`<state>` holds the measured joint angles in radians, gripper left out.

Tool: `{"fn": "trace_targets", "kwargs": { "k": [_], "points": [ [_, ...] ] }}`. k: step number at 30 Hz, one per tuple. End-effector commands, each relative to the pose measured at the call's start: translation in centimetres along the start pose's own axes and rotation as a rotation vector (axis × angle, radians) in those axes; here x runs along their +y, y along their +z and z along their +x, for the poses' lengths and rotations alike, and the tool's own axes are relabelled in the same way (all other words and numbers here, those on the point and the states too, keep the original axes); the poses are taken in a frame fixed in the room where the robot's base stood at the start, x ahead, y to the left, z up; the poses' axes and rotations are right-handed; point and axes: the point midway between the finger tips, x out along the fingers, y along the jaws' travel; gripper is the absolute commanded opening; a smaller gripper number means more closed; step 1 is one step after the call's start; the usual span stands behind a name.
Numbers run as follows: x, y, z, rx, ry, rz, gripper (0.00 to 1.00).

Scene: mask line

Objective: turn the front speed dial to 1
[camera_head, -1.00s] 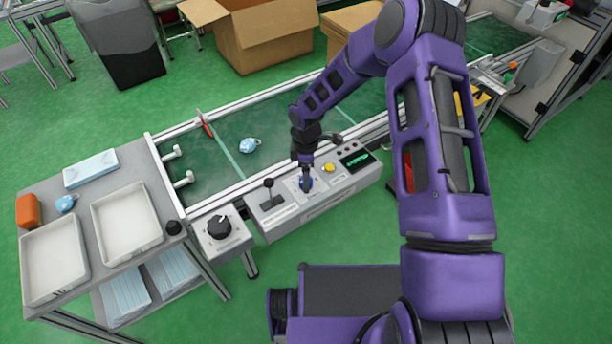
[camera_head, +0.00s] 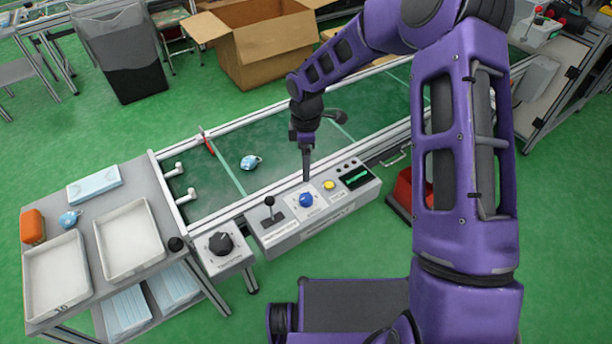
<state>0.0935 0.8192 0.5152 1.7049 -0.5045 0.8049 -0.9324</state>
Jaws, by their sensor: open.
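A blue dial (camera_head: 306,200) sits on a white plate on the grey control panel (camera_head: 325,207) along the conveyor's near side. A larger black dial (camera_head: 221,243) sits on a separate box left of the panel. The labels are too small to read, so I cannot tell the setting of either dial. My gripper (camera_head: 306,179) points down just above and behind the blue dial, apart from it in the picture. It is open with nothing visible in it; its fingers overlap from this angle. The blue dial is in full view.
The panel also carries a black lever (camera_head: 269,207), a yellow button (camera_head: 329,185) and a small display (camera_head: 356,177). A blue mask bundle (camera_head: 251,162) lies on the conveyor (camera_head: 285,145). A side table with white trays (camera_head: 128,240) stands at left.

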Motion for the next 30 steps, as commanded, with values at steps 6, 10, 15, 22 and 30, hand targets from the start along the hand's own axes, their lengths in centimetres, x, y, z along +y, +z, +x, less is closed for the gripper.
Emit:
{"fn": "trace_targets", "kwargs": {
  "k": [6, 10, 15, 22, 30],
  "points": [
    [0.0, 0.0, -3.5, 0.000, 0.002, 0.000, 0.80],
    [0.0, 0.0, -4.2, 0.001, 0.000, 0.000, 0.80],
    [0.0, 0.0, -4.4, 0.001, 0.000, 0.000, 0.80],
    [0.0, 0.0, -4.4, 0.001, 0.000, 0.000, 0.80],
    [0.5, -0.4, -5.1, 0.008, 0.020, 0.038, 0.80]
  ]
}}
